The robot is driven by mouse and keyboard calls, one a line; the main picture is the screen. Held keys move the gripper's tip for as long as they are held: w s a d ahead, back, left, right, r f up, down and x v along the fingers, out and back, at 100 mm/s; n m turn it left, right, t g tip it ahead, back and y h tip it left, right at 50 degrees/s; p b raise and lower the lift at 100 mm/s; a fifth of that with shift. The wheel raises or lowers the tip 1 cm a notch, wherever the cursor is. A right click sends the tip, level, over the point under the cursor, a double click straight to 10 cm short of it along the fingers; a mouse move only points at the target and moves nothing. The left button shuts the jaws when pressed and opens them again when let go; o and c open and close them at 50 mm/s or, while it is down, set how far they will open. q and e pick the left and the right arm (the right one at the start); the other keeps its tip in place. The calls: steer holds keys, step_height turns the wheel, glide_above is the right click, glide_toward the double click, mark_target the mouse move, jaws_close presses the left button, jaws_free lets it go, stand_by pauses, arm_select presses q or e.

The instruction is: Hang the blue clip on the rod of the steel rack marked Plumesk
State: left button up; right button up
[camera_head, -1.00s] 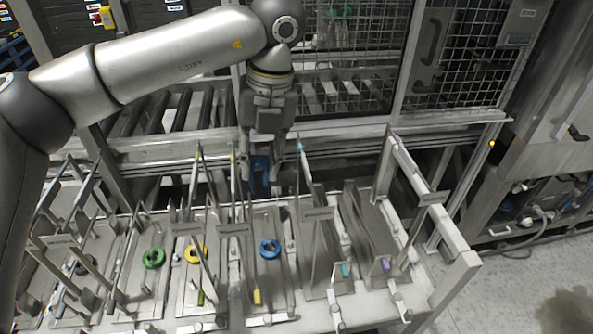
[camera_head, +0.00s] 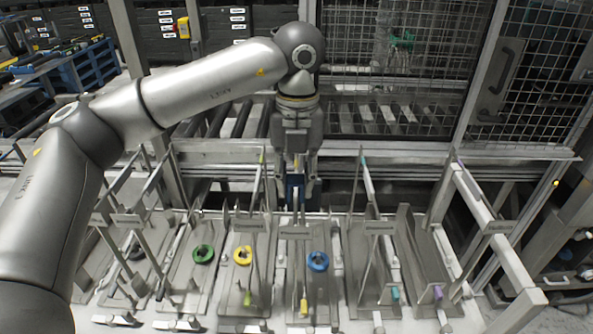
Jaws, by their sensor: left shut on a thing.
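My left gripper (camera_head: 296,178) points down behind the row of steel racks and is shut on the blue clip (camera_head: 295,186). Only part of the clip shows between the fingers, behind a rack's upright. Several steel racks with rods and small label plates stand in a row. The plates (camera_head: 295,232) are too small to read, so I cannot tell which one says Plumesk. Whether the clip touches a rod cannot be told. My right gripper is not in view.
A blue ring (camera_head: 318,261), a yellow ring (camera_head: 242,255) and a green ring (camera_head: 203,254) lie on the rack bases. A yellow clip (camera_head: 304,306), a teal clip (camera_head: 395,294) and a purple clip (camera_head: 437,293) are near the front. A mesh guard (camera_head: 400,70) stands behind.

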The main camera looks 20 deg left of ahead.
mark_target(296, 208)
arm_select(q)
steer(key=shift+f, duration=0.8)
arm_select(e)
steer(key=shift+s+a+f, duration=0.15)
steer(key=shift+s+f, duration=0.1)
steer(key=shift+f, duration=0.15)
arm_select(q)
steer(key=shift+b, duration=0.3)
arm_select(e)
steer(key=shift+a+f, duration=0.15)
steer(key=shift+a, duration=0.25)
arm_select(q)
steer(key=shift+f+b, duration=1.85)
steer(key=shift+f, duration=0.3)
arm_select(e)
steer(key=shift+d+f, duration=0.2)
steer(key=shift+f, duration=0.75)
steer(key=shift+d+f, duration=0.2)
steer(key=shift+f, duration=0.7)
arm_select(q)
steer(key=shift+f+b, duration=0.35)
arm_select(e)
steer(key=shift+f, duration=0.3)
arm_select(q)
steer(key=o, duration=0.9)
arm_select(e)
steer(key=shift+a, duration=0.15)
arm_select(q)
steer(key=shift+r, duration=0.15)
